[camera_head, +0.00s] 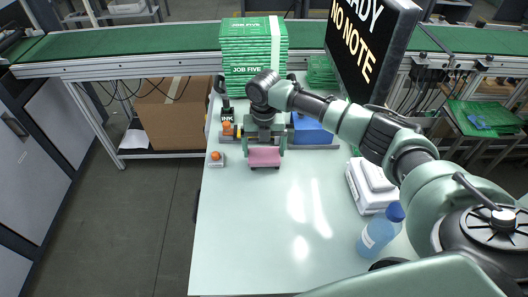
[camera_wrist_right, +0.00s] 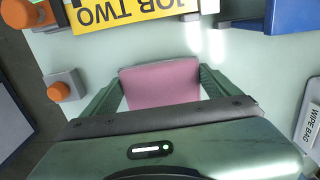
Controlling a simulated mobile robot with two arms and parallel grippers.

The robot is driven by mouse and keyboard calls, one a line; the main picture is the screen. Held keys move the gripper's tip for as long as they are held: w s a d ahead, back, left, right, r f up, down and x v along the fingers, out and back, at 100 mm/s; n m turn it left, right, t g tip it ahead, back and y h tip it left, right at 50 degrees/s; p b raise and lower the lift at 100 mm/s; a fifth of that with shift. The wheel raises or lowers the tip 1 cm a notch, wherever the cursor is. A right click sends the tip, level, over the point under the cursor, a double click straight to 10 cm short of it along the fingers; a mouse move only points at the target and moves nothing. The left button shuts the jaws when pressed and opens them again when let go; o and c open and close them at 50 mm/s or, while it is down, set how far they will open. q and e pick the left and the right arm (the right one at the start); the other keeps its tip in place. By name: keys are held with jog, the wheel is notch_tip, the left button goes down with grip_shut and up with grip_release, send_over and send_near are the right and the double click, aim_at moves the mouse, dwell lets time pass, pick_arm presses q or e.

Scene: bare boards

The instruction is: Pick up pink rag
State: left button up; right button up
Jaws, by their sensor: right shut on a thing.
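The pink rag (camera_head: 264,157) is a small flat pink pad near the back of the pale table. My right gripper (camera_head: 265,149) reaches over the table from the right and is shut on the rag. In the right wrist view, the rag (camera_wrist_right: 160,87) fills the space between the two green fingers of the gripper (camera_wrist_right: 160,92). I cannot tell whether the rag touches the table. My left gripper is not in view.
A green stack (camera_head: 253,50) stands at the back, and a dark sign (camera_head: 368,40) at back right. A block with an orange knob (camera_head: 216,157) sits left of the rag. A blue bin (camera_head: 313,131), white box (camera_head: 368,188) and bottle (camera_head: 379,233) are right. The front table is clear.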

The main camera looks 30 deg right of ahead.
aim_at(264, 151)
notch_tip(264, 151, up, 20)
jog(key=b, duration=0.2)
